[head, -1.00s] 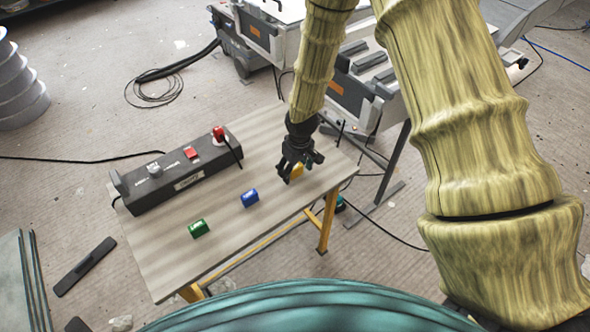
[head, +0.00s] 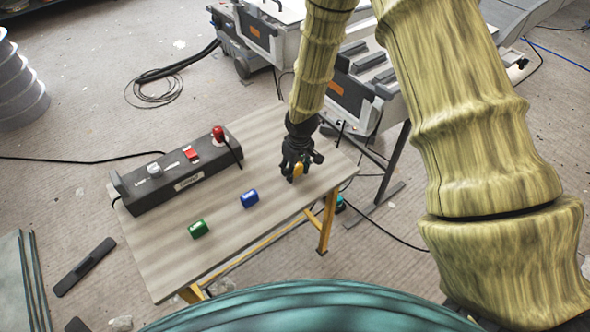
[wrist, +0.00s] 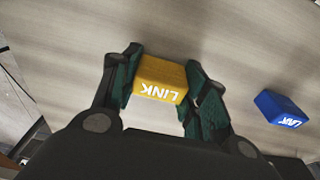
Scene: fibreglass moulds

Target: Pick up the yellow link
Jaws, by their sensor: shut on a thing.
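The yellow link (wrist: 161,80) is a small yellow block with white "LINK" lettering, set between my gripper's two fingers in the wrist view. My gripper (head: 296,172) is shut on it at the right part of the table. The yellow link also shows at the fingertips in the head view (head: 298,169), partly hidden by the fingers. I cannot tell whether the link touches the table or is just above it.
A blue link (head: 249,198) and a green link (head: 198,229) lie on the wooden table (head: 160,255), left of my gripper. A dark control box (head: 180,172) with a red knob and switches stands along the table's far left side. The table's near right edge is close to my gripper.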

